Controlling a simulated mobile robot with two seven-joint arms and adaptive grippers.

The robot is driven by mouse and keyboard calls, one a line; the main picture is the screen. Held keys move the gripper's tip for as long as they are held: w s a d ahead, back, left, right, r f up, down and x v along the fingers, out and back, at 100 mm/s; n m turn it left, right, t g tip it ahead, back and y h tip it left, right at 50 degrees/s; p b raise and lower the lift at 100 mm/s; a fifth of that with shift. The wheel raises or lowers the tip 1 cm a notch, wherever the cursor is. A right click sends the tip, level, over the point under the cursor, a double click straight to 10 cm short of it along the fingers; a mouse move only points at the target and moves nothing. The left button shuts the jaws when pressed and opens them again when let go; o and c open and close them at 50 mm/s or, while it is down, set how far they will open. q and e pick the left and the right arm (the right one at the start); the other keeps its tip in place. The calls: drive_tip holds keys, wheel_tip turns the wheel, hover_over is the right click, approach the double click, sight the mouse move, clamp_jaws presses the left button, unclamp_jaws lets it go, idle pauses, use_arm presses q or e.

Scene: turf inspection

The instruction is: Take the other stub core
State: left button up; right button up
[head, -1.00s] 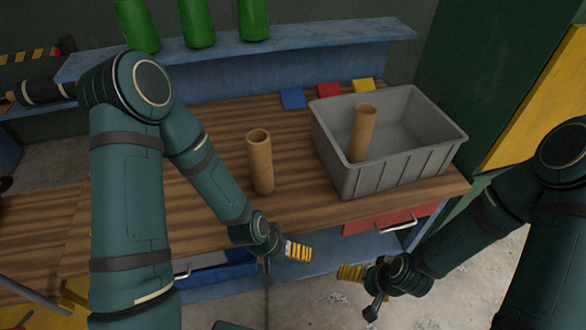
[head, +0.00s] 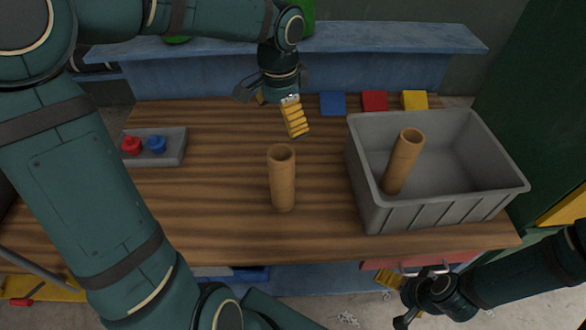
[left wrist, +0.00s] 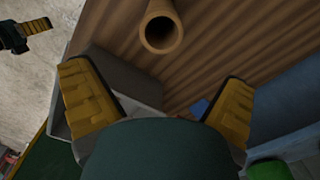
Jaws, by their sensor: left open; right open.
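One cardboard-brown stub core (head: 282,180) stands upright on the wooden bench, left of the grey bin. It also shows in the left wrist view (left wrist: 161,30), with its open end toward the camera. A second stub core (head: 403,160) leans inside the grey bin (head: 425,210). My left gripper (head: 280,115) is open and empty, above the bench and behind the standing core. In the left wrist view its yellow-padded fingers (left wrist: 160,105) are spread, and the core lies beyond them, not between them. My right gripper (head: 392,298) is open and empty, low in front of the bench.
A small grey tray (head: 178,148) with a red and a blue knobbed piece sits on the bench's left. Blue (head: 333,103), red (head: 375,101) and yellow (head: 414,100) blocks line the back. A blue shelf (head: 400,42) runs behind. The bench front (head: 310,240) is clear.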

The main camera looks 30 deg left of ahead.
use_arm(q)
drive_tip(key=b, duration=0.2)
hover_over(281, 161)
drive_tip(key=s+d, duration=0.1)
wheel_tip(281, 161, down, 8)
drive_tip(key=shift+s+r, duration=0.1)
drive_tip(key=shift+s, duration=0.05)
drive_tip(key=shift+a+f+b, duration=0.1)
drive_tip(key=shift+f+b, duration=0.5)
drive_tip(key=shift+f, duration=2.45)
drive_tip(key=c, duration=1.3)
use_arm(e)
drive_tip(key=f, duration=0.1)
drive_tip(key=s+f, duration=0.1)
drive_tip(key=f, duration=0.1)
drive_tip(key=shift+s, duration=0.15)
